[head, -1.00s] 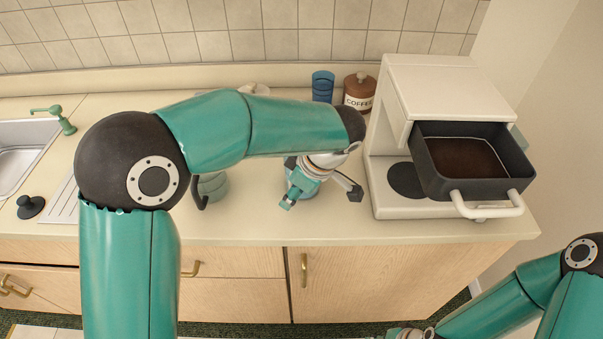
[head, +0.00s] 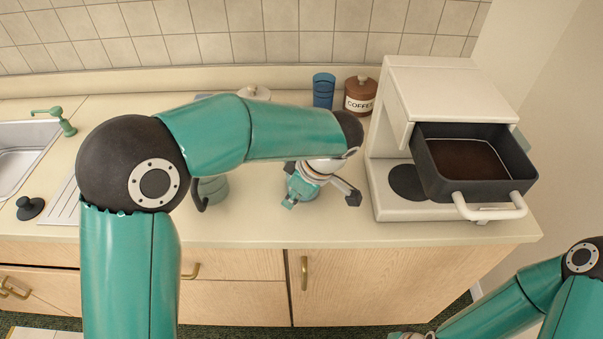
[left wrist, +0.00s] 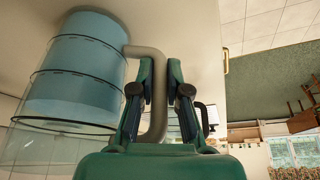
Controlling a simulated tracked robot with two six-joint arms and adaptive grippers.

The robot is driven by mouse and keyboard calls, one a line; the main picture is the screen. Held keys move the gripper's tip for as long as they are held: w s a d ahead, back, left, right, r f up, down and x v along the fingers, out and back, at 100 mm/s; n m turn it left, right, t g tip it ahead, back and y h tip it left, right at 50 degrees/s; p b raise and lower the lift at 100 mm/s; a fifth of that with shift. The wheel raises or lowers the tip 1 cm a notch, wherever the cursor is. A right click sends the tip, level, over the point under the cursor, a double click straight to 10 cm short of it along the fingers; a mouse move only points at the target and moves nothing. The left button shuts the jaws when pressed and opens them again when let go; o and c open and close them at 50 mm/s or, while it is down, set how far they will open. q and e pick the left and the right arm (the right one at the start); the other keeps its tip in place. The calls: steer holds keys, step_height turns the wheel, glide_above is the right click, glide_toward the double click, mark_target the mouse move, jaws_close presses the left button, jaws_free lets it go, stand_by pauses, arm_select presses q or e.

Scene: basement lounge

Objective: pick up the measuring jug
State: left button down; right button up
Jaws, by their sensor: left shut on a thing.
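The measuring jug (left wrist: 72,85) is clear with blue contents and a grey bent handle (left wrist: 157,110). In the head view my left gripper (head: 318,185) is low over the counter, left of the coffee machine. There my forearm and gripper hide most of the jug. I cannot tell whether its base touches the counter.
The white coffee machine (head: 387,155) with its dark drawer (head: 480,188) stands close right of my left gripper. A coffee jar (head: 360,95) and a blue cup (head: 323,90) stand behind. A grey-green vessel (head: 212,189) is left, partly behind my arm. The sink (head: 22,150) is far left.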

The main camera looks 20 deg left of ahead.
arm_select(q)
steer(key=shift+r, duration=0.15)
step_height(320, 180, up, 20)
steer(key=shift+p, duration=0.3)
stand_by(0.4)
steer(key=c, duration=1.8)
jaws_free()
jaws_close()
steer(key=shift+a+f, duration=0.1)
steer(key=shift+f, duration=0.1)
